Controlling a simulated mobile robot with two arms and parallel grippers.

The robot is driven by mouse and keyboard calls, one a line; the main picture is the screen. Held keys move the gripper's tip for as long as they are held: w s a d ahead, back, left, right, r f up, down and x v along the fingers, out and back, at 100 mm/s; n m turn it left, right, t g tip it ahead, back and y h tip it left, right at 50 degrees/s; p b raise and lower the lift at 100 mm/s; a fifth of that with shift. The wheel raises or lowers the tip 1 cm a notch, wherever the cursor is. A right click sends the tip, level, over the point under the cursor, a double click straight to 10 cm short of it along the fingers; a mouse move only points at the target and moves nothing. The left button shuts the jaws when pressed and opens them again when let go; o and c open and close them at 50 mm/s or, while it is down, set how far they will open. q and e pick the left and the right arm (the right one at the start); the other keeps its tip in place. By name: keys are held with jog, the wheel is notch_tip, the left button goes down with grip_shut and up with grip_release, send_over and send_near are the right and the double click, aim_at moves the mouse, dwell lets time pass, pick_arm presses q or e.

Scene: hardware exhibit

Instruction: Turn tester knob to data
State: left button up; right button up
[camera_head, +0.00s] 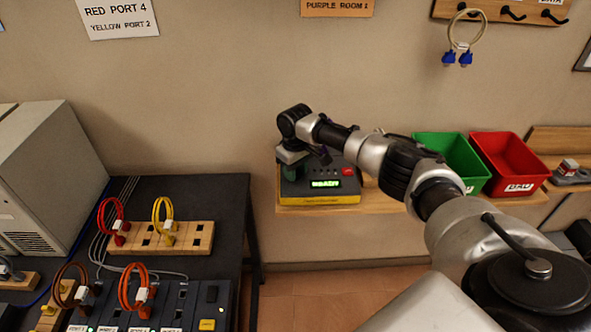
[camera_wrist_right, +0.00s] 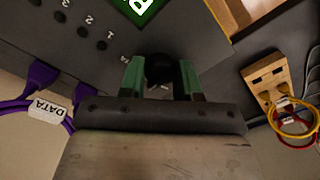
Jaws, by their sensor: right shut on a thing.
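The tester (camera_head: 318,191), a dark box with a yellow front edge and a lit green display reading something like "READY", sits on the wooden wall shelf. My right gripper (camera_head: 291,168) reaches down onto its left part. In the right wrist view, the green fingers of my right gripper (camera_wrist_right: 160,80) are shut on a round black knob (camera_wrist_right: 161,66) on the tester's dark face. The knob's pointer is largely hidden by the fingers, so I cannot tell its setting. Purple plugs (camera_wrist_right: 40,74) with a tag reading "DATA" (camera_wrist_right: 47,108) are at the tester's side. My left gripper is not in view.
Green (camera_head: 447,155) and red (camera_head: 508,162) bins stand on the shelf right of the tester. A dark table (camera_head: 205,192) at left holds a wooden port block (camera_head: 200,240) with red and yellow cables. A looped cable with blue plugs (camera_head: 457,55) hangs above.

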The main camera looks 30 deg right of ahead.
jog(key=shift+r+m+p, duration=0.25)
jog(key=shift+m+p, duration=0.55)
jog(key=shift+p, duration=0.25)
jog(key=m+p, duration=0.2)
jog(key=shift+m, duration=0.3)
jog(key=m+p, duration=0.2)
jog(key=m, duration=0.1)
jog(key=shift+p, duration=0.4)
jog(key=shift+f+m+p, duration=0.1)
jog(key=shift+m+p, duration=0.55)
jog(key=shift+m, duration=0.65)
jog(key=o, duration=0.9)
jog(key=shift+f, duration=0.1)
jog(key=shift+o, duration=0.2)
